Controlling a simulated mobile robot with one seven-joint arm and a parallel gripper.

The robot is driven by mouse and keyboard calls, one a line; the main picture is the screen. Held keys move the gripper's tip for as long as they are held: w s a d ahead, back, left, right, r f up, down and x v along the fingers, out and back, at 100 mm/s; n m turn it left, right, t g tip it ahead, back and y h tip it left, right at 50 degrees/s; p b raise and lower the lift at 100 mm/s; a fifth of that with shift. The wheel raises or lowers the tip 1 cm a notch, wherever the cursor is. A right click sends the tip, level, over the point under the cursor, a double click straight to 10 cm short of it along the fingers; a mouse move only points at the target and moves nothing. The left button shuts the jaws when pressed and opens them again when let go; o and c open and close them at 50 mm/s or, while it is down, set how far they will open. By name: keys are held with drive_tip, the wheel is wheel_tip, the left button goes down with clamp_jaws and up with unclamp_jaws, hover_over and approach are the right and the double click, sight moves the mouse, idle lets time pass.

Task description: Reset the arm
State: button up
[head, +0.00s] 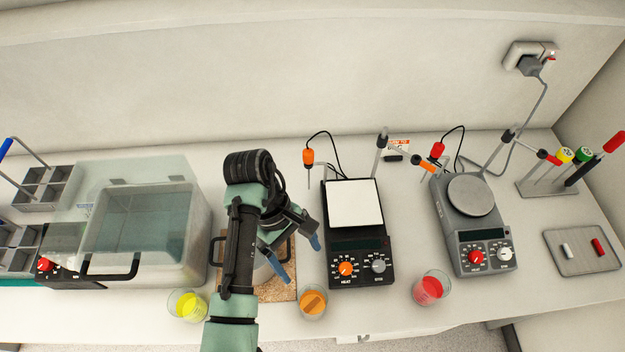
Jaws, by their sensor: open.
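My arm reaches up from the bottom of the head view, left of the middle. My gripper (299,262) is open, with two blue-tipped fingers spread apart. It hangs over a cork-coloured board (280,290) and a pale pot with dark handles. I see nothing between the fingers. My arm hides much of the pot and part of the board. I cannot tell how high the fingers are above the pot.
A beaker of yellow liquid (187,305), one of orange (313,303) and one of red (431,288) stand near the front edge. A black hotplate (358,272) and a grey stirrer (482,255) stand right, a water bath (140,225) left. A tray (583,265) lies far right.

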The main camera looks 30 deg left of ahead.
drive_tip(key=shift+p+v, duration=0.3)
drive_tip(key=shift+v, duration=0.6)
drive_tip(key=shift+f, duration=0.1)
